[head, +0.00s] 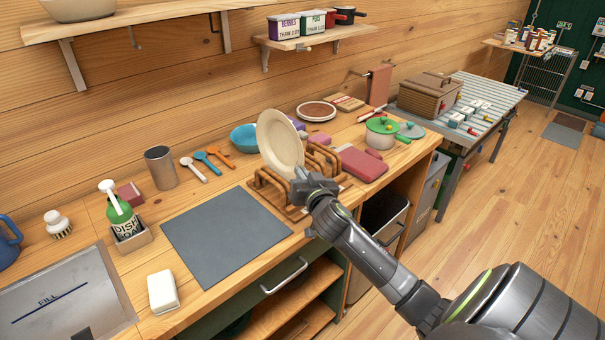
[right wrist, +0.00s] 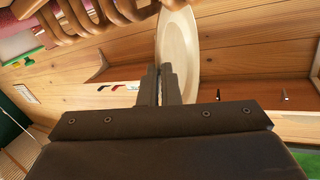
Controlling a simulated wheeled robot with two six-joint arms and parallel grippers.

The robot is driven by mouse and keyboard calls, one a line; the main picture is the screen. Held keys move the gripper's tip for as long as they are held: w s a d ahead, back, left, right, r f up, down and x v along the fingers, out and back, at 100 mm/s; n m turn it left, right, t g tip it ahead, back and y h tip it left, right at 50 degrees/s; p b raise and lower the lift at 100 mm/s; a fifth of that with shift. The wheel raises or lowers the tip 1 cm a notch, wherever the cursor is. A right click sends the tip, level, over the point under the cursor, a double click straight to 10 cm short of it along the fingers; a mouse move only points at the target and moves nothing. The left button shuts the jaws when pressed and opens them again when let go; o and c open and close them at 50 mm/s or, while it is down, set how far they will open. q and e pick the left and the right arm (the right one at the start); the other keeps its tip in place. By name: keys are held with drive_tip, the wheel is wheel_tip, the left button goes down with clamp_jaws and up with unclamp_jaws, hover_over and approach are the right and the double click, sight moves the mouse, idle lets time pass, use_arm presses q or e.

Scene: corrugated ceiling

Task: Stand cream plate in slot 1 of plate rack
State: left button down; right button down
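The cream plate (head: 281,143) stands nearly upright, a little tilted, at the wooden plate rack (head: 270,187) in the head view. My right gripper (head: 308,182) is at the plate's lower right edge, over the rack. In the right wrist view the plate (right wrist: 179,50) rises from between the fingers (right wrist: 160,88), which look closed on its rim. The rack's wooden loops (right wrist: 95,18) show at the top left there. The plate's lower edge is partly hidden by the gripper and rack, so I cannot tell whether it sits in a slot. My left gripper is not in view.
A grey mat (head: 226,235) lies left of the rack. A blue bowl (head: 244,138) is behind the plate. A wall shelf (head: 310,37) hangs above.

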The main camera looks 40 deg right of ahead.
drive_tip(key=shift+f+b, duration=1.95)
drive_tip(key=shift+f, duration=0.5)
drive_tip(key=c, duration=1.6)
unclamp_jaws()
drive_tip(key=shift+c, duration=0.2)
drive_tip(key=shift+o, duration=0.4)
drive_tip(key=shift+s, duration=0.1)
drive_tip(key=b+v, duration=0.2)
drive_tip(key=v, duration=1.5)
drive_tip(key=shift+s+b, duration=0.2)
drive_tip(key=shift+b, duration=0.15)
drive_tip(key=shift+r, duration=0.1)
